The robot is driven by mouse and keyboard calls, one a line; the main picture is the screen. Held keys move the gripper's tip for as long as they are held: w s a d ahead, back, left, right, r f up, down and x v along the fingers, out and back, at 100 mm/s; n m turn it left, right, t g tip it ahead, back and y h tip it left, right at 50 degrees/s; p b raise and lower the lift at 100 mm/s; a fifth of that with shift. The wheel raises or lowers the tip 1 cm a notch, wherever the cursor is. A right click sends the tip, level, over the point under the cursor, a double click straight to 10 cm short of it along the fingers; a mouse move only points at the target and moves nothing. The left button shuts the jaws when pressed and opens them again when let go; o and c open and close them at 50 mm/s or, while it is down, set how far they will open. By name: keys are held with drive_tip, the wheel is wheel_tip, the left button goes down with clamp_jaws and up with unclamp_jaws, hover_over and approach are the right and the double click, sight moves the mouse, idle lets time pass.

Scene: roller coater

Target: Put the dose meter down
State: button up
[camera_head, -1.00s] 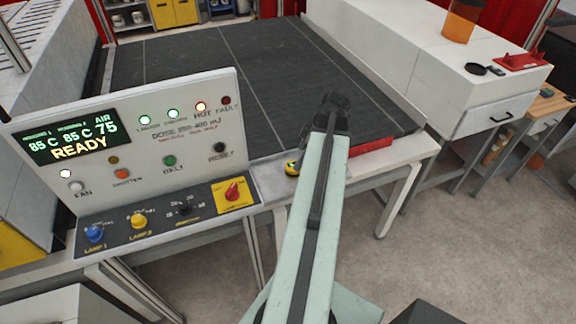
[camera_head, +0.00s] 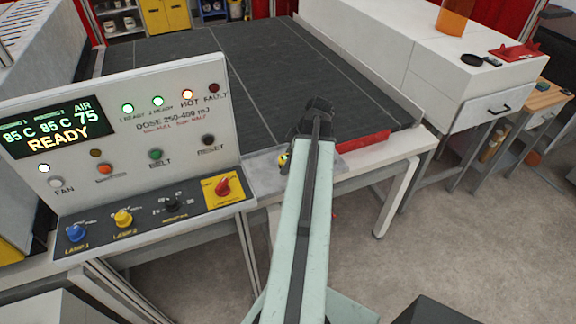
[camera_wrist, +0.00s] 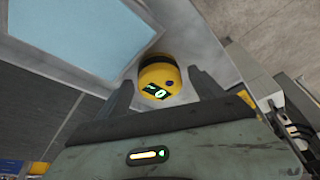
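The dose meter (camera_head: 283,158) is a small, rounded yellow body with a dark band. In the head view it is at the white ledge right of the control panel, partly hidden by my arm. In the wrist view the dose meter (camera_wrist: 158,77) shows a lit green display and lies between the two grey fingers of my gripper (camera_wrist: 160,88). Narrow gaps show between the fingers and its sides, so the gripper looks open around it. In the head view the fingertips are hidden behind my arm.
The control panel (camera_head: 120,125) with knobs and a READY display stands left of the meter. The dark conveyor belt (camera_head: 220,60) lies behind. A red bar (camera_head: 362,141) is on the ledge to the right. A white cabinet (camera_head: 420,55) stands beyond the belt's right edge.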

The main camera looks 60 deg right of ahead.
clamp_jaws()
drive_tip(key=shift+r, duration=0.15)
